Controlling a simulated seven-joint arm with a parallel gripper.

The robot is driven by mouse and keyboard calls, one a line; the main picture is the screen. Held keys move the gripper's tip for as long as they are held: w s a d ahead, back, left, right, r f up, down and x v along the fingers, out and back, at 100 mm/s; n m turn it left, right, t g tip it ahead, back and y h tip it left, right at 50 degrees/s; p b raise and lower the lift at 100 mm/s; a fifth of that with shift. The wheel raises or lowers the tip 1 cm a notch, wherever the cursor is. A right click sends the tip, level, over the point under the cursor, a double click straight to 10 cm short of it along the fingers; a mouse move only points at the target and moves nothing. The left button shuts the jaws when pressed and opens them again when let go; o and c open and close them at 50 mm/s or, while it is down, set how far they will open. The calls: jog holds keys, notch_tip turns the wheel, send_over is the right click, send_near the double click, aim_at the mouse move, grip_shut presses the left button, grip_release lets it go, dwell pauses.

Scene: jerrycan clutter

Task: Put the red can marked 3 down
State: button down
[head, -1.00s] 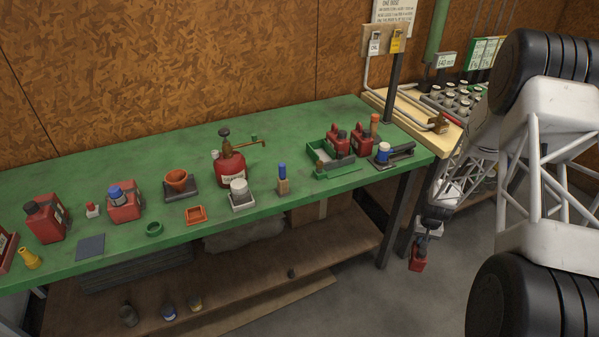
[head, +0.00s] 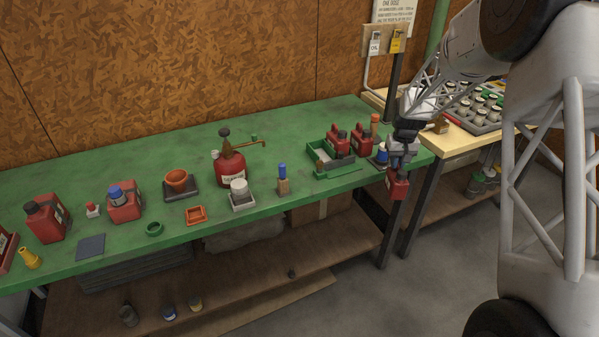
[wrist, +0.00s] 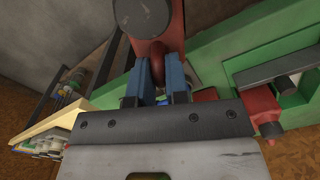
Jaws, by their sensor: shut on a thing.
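My gripper (head: 398,168) is at the right end of the green bench, shut on a red can (head: 397,187). The can hangs upright just off the bench's front right corner, apart from the bench top as far as I can tell. In the wrist view the blue finger pads (wrist: 164,80) close on the handle of the red can (wrist: 163,45), whose dark cap shows at the top. Its number cannot be read in either view.
The green bench (head: 290,205) holds a green tray (head: 322,157) with red cans near its right end. A second red can (head: 361,139) stands beside it. A wooden side table (head: 463,141) stands at the right. The bench front between small items has some free room.

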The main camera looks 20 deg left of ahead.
jog(key=s+a+r+n, duration=0.2)
jog(key=s+a, duration=0.6)
jog(key=a, duration=0.5)
jog(key=s+a+r+n, duration=0.2)
jog(key=s+a+r, duration=0.3)
jog(key=s+a, duration=0.4)
jog(key=a, duration=0.4)
jog(key=shift+n, duration=0.3)
jog(key=shift+w+a+f, duration=0.1)
jog(key=shift+a, duration=0.1)
jog(key=w+a+f, duration=0.1)
jog(key=w+a, duration=0.7)
jog(key=w, duration=0.4)
jog(key=shift+w+f, duration=0.15)
jog(key=shift+w, duration=0.05)
jog(key=shift+w+a, duration=0.1)
jog(key=shift+w+a+f, duration=0.1)
jog(key=shift+w+f, duration=0.05)
jog(key=shift+f, duration=0.75)
jog(key=shift+w+a+f, duration=0.1)
jog(key=shift+f, duration=0.95)
